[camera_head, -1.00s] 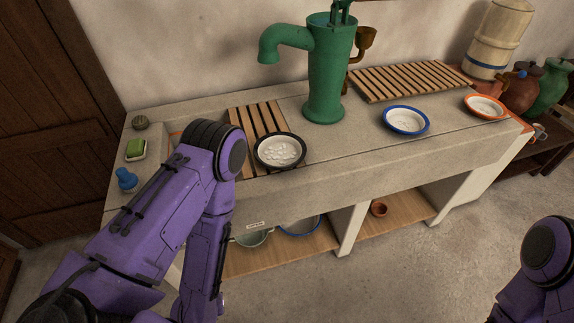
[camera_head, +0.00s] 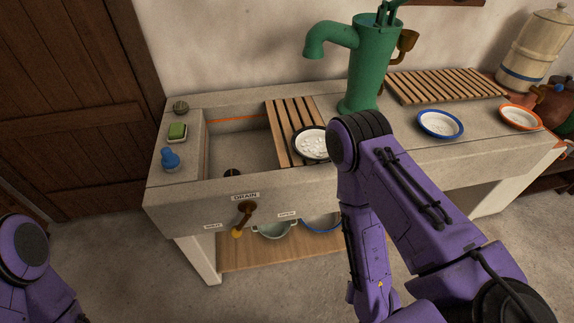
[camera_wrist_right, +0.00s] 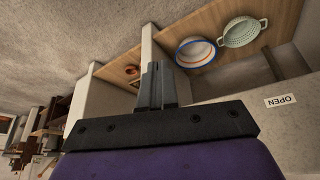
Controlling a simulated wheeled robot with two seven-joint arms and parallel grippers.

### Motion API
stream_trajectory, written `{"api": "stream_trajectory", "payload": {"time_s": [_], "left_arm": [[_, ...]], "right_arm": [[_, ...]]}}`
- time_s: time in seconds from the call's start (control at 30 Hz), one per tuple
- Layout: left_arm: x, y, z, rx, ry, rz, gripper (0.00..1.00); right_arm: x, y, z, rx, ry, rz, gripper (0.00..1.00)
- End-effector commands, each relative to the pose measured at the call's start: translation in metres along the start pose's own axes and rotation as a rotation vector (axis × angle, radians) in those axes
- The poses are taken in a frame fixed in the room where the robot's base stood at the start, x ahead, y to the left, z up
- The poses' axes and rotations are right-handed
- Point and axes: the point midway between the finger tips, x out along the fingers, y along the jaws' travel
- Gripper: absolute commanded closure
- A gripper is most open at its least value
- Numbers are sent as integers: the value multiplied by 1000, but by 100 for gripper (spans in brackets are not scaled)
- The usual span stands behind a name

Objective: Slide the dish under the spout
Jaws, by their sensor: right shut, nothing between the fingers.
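A dark-rimmed dish (camera_head: 309,144) with white bits in it sits on a slatted wooden rack (camera_head: 284,122) across the sink. My right arm hides its right edge. The green pump's spout (camera_head: 315,48) hangs above and behind the rack. A blue-rimmed dish (camera_head: 440,124) and an orange-rimmed dish (camera_head: 520,117) stand on the counter to the right of the pump. My right gripper (camera_wrist_right: 157,82) is shut and empty in the wrist view, in front of the lower shelves and away from the dishes. My left gripper is out of view; only part of its arm shows at lower left.
The open sink (camera_head: 240,150) lies left of the rack, with a drain lever (camera_head: 244,214) on its front. A green sponge (camera_head: 177,132) and a blue brush (camera_head: 170,159) sit on the left ledge. A second slatted rack (camera_head: 445,84) lies right of the pump.

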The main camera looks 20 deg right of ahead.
Motion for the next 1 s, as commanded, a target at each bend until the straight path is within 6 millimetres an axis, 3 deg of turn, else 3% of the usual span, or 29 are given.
{"api": "stream_trajectory", "payload": {"time_s": [0.07, 0.13, 0.2, 0.27, 0.4, 0.5, 0.63, 0.87, 1.0], "left_arm": [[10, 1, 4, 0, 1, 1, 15], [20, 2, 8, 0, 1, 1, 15], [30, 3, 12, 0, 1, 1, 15], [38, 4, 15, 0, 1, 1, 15], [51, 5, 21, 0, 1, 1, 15], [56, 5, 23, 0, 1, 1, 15], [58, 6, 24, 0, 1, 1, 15], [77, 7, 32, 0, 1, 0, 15], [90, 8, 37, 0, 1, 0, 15]], "right_arm": [[6, -22, -17, 204, 74, -108, 100], [4, -53, -47, 523, 153, -295, 100], [-8, -83, -84, 930, 194, -548, 100], [-26, -99, -116, 1292, 171, -785, 100], [-66, -106, -172, 2010, -60, -1279, 100], [-82, -100, -192, 2322, -269, -1502, 100], [-90, -95, -202, 2478, -416, -1620, 100], [-80, -101, -220, 2482, -423, -1636, 100], [-70, -109, -241, 2483, -422, -1633, 100]]}}
